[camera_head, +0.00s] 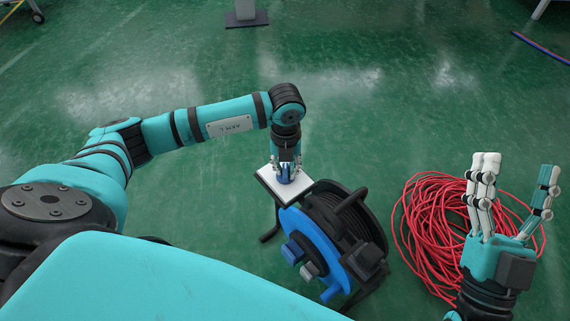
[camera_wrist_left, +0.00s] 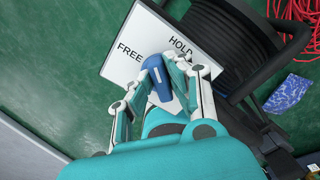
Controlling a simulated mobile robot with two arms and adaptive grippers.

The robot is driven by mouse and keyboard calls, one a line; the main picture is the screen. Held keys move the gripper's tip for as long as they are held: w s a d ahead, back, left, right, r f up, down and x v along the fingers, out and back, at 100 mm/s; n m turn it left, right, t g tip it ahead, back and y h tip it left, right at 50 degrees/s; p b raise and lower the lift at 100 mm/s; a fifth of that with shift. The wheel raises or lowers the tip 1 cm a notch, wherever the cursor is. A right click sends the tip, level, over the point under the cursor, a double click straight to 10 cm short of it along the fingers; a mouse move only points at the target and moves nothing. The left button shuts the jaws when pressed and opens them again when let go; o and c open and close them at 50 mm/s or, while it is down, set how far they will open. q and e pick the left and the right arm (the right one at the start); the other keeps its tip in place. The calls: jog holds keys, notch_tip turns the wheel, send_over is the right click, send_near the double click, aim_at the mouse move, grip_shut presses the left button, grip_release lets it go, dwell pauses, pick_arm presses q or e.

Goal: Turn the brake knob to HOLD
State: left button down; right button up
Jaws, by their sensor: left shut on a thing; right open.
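The brake knob (camera_wrist_left: 154,66) is blue with a short white mark and sits on a white plate (camera_wrist_left: 123,67) printed FREE (camera_wrist_left: 130,51) at left and HOLD (camera_wrist_left: 181,48) at upper right. Its upper end lies between the two words; I cannot tell its exact setting. My left gripper (camera_wrist_left: 160,84) is shut on the knob, fingers on both sides, hiding part of it. In the head view, the left gripper (camera_head: 286,172) reaches down onto the plate (camera_head: 266,181) beside the cable reel. My right gripper (camera_head: 518,190) is open and empty at the lower right.
The cable reel (camera_head: 318,243) has a black drum, blue side and sockets, and stands right of the plate. A tangle of red cable (camera_head: 425,225) lies on the floor behind my right gripper. The green floor beyond is mostly clear.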

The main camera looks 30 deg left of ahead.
pick_arm(q)
jog(key=m, duration=0.3)
jog(key=shift+d+m, duration=0.1)
jog(key=shift+m, duration=0.7)
jog(key=m, duration=0.3)
jog(key=shift+d+m, duration=0.1)
jog(key=shift+m, duration=1.2)
pick_arm(e)
jog(key=shift+w+f+g, duration=0.55)
jog(key=shift+f+g, duration=0.15)
jog(key=shift+f, duration=0.05)
pick_arm(q)
jog(key=c, duration=1.3)
grip_release()
pick_arm(e)
jog(key=shift+r, duration=0.15)
